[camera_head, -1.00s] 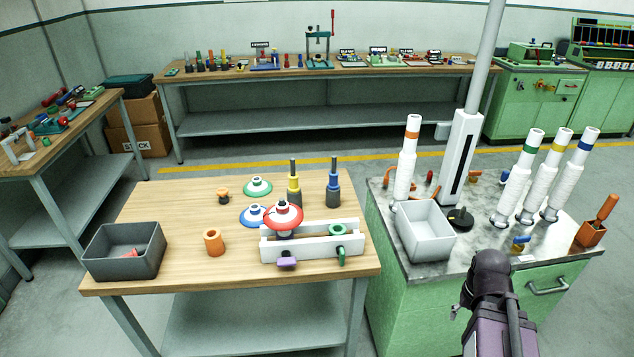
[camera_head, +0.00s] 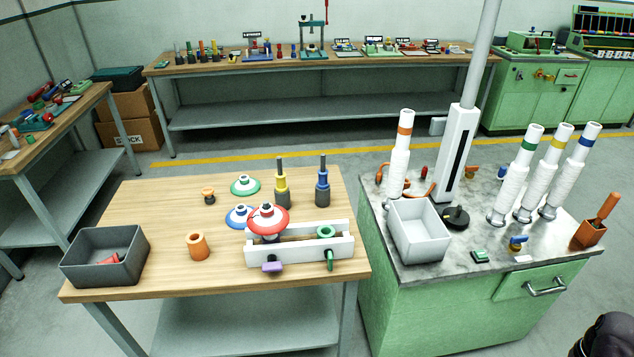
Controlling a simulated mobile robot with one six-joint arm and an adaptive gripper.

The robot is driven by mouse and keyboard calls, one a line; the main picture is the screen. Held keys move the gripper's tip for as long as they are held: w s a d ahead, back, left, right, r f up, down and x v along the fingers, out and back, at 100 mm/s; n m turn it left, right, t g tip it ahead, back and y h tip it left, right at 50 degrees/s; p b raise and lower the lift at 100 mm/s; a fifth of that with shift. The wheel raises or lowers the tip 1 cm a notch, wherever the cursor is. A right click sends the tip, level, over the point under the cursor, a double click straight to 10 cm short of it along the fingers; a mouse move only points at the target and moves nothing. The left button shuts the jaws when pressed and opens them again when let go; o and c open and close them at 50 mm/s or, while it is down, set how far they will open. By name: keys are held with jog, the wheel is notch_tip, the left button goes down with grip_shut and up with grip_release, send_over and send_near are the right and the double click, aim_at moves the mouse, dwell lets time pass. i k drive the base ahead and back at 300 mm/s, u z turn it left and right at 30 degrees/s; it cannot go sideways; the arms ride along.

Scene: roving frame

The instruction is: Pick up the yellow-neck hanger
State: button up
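The yellow-neck hanger (camera_head: 282,184) stands upright near the back right of the wooden table (camera_head: 140,215). It has a dark grey base, a yellow neck and a thin dark rod on top. A similar hanger with a blue neck (camera_head: 322,185) stands just to its right. The red-and-white disc piece (camera_head: 268,219) stands in front of it. My gripper is not in view. Only a dark rounded part of my arm shows at the bottom right corner, far from the hanger.
A white rail frame (camera_head: 342,250) lies in front of the hangers. A grey bin (camera_head: 75,272) and an orange ring (camera_head: 198,247) are at the left. White bobbins and a light tray (camera_head: 418,248) crowd the green cabinet at right. Floor shows between table and back bench.

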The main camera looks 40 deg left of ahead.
aim_at(281, 186)
jog(key=z, duration=1.05)
jog(key=k, duration=1.65)
jog(key=u, duration=3.15)
jog(key=i, duration=0.1)
jog(key=z, duration=1.6)
